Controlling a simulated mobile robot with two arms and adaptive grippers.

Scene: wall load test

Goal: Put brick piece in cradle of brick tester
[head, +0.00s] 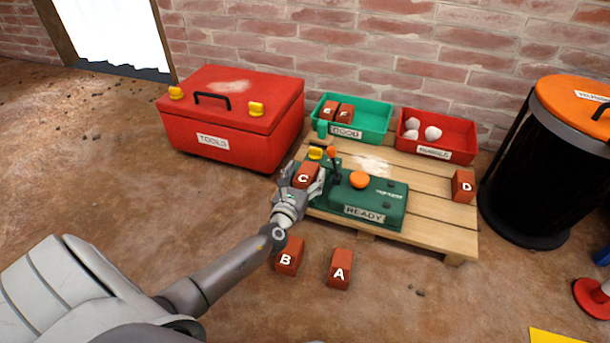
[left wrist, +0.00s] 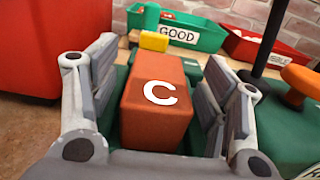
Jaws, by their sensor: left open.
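The brick piece marked C (head: 306,176) is at the left end of the green brick tester (head: 375,201), which is labelled READY. My left gripper (head: 305,182) is around this brick. In the left wrist view, brick C (left wrist: 157,105) lies between the two open fingers (left wrist: 157,110), with a gap on each side. The cradle under the brick is mostly hidden. Brick B (head: 289,256) and brick A (head: 340,268) stand on the ground in front of the pallet. Brick D (head: 462,186) stands on the pallet's right side. My right gripper is not in view.
The tester stands on a wooden pallet (head: 425,207). A green GOOD bin (head: 372,122) holds two bricks, and a red bin (head: 456,143) holds white lumps. A red toolbox (head: 235,120) is at left, a black barrel (head: 535,175) at right.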

